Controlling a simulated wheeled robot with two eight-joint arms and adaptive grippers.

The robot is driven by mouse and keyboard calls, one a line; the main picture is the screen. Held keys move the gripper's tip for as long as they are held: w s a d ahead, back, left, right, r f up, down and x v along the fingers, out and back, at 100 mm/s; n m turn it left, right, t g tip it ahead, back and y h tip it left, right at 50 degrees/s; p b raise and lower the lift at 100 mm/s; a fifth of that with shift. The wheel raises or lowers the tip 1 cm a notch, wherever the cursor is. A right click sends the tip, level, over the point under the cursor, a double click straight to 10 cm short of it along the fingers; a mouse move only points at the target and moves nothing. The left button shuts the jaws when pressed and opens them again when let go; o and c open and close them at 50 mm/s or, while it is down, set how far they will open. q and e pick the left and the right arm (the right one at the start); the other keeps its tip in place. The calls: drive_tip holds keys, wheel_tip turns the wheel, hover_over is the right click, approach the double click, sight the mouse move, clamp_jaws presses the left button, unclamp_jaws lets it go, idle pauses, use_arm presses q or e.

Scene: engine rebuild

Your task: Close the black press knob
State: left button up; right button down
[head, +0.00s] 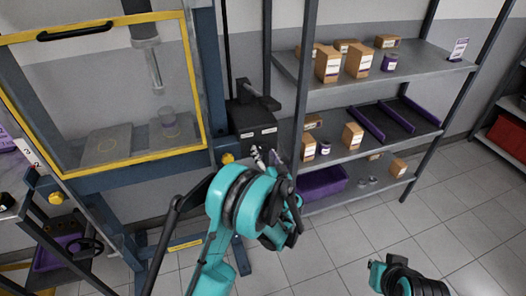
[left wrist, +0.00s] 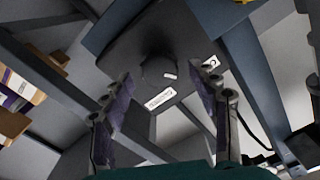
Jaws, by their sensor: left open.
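The black press knob (left wrist: 155,69) is a round black knob with a white mark, on the face of a dark control box. It shows in the left wrist view between my fingertips, and I see a gap on either side of it. In the head view the control box (head: 252,125) is fixed at the right side of the press, and the knob itself is hard to make out. My left gripper (head: 266,158) is open and empty just in front of the box's lower part; it also shows in the left wrist view (left wrist: 163,88).
The blue press frame (head: 208,80) with a yellow-edged guard (head: 112,165) stands left of the box. A grey shelf unit (head: 385,82) with cartons and a purple bin (head: 322,181) stands close on the right.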

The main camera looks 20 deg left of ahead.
use_arm(q)
drive_tip(key=shift+x, duration=1.45)
drive_tip(key=c, duration=1.2)
drive_tip(key=shift+o, duration=0.2)
drive_tip(key=shift+m, duration=0.4)
drive_tip(key=m, duration=0.6)
drive_tip(key=shift+m, duration=0.3)
drive_tip(key=m, duration=0.6)
drive_tip(key=shift+f, duration=0.1)
drive_tip(key=shift+m, duration=0.4)
